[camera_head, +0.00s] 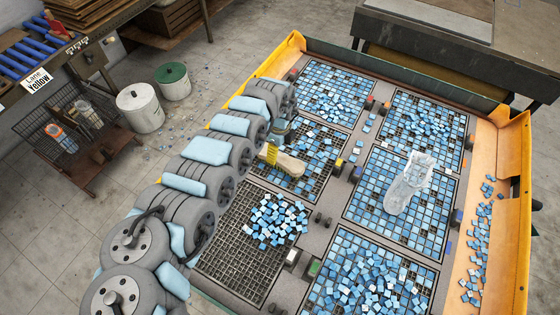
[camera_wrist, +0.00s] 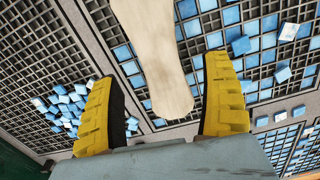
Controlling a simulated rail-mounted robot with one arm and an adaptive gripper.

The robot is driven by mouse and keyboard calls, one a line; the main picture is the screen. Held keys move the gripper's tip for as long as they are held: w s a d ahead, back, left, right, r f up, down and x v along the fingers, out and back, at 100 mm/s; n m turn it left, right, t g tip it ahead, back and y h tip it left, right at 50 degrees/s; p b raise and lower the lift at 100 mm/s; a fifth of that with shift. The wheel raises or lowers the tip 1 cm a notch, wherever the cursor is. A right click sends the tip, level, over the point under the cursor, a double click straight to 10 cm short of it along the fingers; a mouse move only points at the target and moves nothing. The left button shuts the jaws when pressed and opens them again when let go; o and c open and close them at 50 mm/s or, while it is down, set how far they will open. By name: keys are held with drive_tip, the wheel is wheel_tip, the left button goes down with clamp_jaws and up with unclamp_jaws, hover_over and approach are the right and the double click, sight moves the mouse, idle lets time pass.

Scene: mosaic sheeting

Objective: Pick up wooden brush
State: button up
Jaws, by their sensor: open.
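My gripper (camera_wrist: 165,90) is open, with a visible gap on each side of the handle. In the head view one yellow finger of my gripper (camera_head: 268,155) shows beside the brush. No bristles are visible in the wrist view. I cannot tell the height between fingers and brush.
The mosaic table has a raised orange rim (camera_head: 517,200) and several grids with loose blue tiles (camera_head: 277,218). Two white buckets (camera_head: 140,108) stand on the floor at left. A roller conveyor (camera_head: 30,55) is at upper left.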

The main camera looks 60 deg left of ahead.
sight(280, 157)
drive_tip(key=shift+f+b, duration=0.4)
drive_tip(key=shift+f, duration=2.4)
drive_tip(key=c, duration=1.4)
